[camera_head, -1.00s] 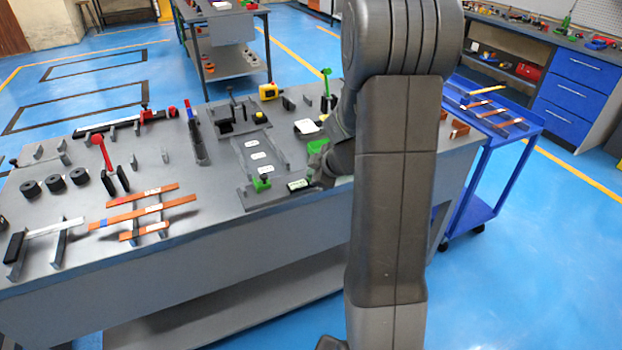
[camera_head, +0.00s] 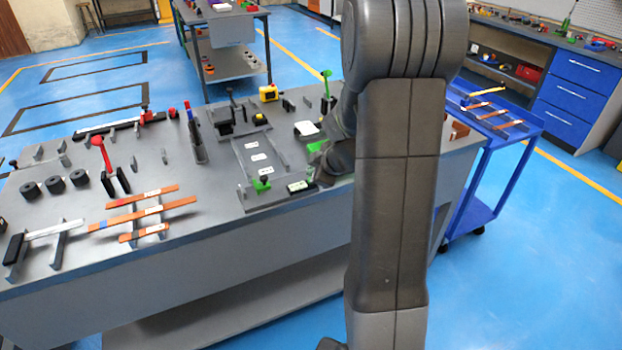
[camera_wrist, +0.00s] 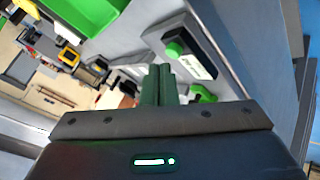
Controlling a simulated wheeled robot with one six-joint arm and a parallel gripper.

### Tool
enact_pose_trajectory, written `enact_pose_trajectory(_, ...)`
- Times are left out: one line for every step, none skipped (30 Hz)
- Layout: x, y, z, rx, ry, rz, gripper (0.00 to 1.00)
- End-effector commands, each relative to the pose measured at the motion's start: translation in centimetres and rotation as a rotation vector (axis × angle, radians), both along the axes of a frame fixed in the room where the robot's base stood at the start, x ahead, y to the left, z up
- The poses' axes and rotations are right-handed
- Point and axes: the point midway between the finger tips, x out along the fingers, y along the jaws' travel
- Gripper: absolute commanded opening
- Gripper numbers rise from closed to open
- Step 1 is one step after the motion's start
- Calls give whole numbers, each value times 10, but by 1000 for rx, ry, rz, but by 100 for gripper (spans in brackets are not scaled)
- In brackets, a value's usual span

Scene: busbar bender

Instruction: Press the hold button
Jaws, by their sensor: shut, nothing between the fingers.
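A small grey box with a round green button (camera_wrist: 174,49) and a white label shows in the wrist view, just beyond my fingertips. I take this as the hold button; its label is too blurred to read. In the head view the labelled box (camera_head: 300,187) sits at the front edge of the grey bench, and I cannot make out the button there. My gripper (camera_wrist: 158,72) is shut and empty, its fingers pointing toward the box. They look apart from the button, but the gap is hard to judge. In the head view my arm hides most of the gripper.
A green clamp knob (camera_head: 262,185) stands left of the box, beside a fixture plate with white labels. A green bin (camera_wrist: 92,12) is close by in the wrist view. Copper bars (camera_head: 140,212) lie on the bench (camera_head: 215,222) at left. A blue cart (camera_head: 487,155) stands at right.

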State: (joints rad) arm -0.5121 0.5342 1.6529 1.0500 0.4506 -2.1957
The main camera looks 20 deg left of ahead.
Motion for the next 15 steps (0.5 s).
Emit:
enact_pose_trajectory(0, 0, 3, 0, -1, 1, 0)
enact_pose_trajectory(0, 0, 3, 0, -1, 1, 0)
enact_pose_trajectory(0, 0, 4, -1, -1, 1, 0)
enact_pose_trajectory(0, 0, 4, 0, -1, 1, 0)
enact_pose_trajectory(0, 0, 4, 0, -1, 1, 0)
enact_pose_trajectory(0, 0, 3, 0, -1, 1, 0)
enact_pose_trajectory(0, 0, 3, 0, -1, 1, 0)
enact_pose_trajectory(0, 0, 3, 0, -1, 1, 0)
enact_pose_trajectory(0, 0, 3, 0, -1, 1, 0)
enact_pose_trajectory(0, 0, 4, 0, -1, 0, 0)
enact_pose_trajectory(0, 0, 4, 0, -1, 0, 0)
enact_pose_trajectory(0, 0, 6, 0, -2, 1, 0)
enact_pose_trajectory(0, 0, 9, 0, -2, 1, 0)
enact_pose_trajectory(0, 0, 12, 1, -3, 1, 0)
enact_pose_trajectory(0, 0, 16, 2, -3, 0, 0)
